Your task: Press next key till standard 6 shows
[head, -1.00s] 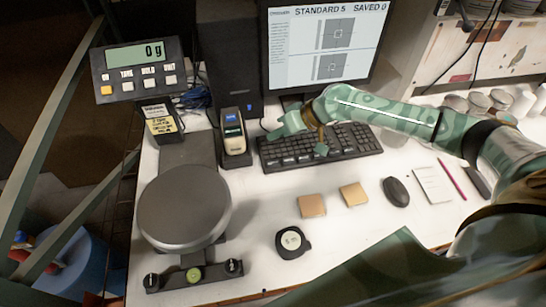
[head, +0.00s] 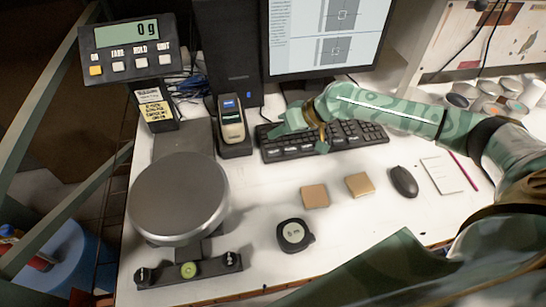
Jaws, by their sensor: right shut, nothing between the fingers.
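The monitor (head: 300,52) at the top centre shows two grey panels with small square marks. Its top line is cut off by the frame edge, so the standard number is not visible now. The black keyboard (head: 362,135) lies on the white desk below the monitor. My right gripper (head: 322,146) is shut and empty over the middle of the keyboard, and its hand covers some keys. I cannot tell whether a fingertip touches a key. The next key cannot be made out. My left gripper is not in view.
A handheld device (head: 231,126) sits in a dock beside the keyboard. Two tan blocks (head: 315,196), a tape measure (head: 293,235) and a mouse (head: 403,181) lie in front. Several small pots (head: 490,88) stand right.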

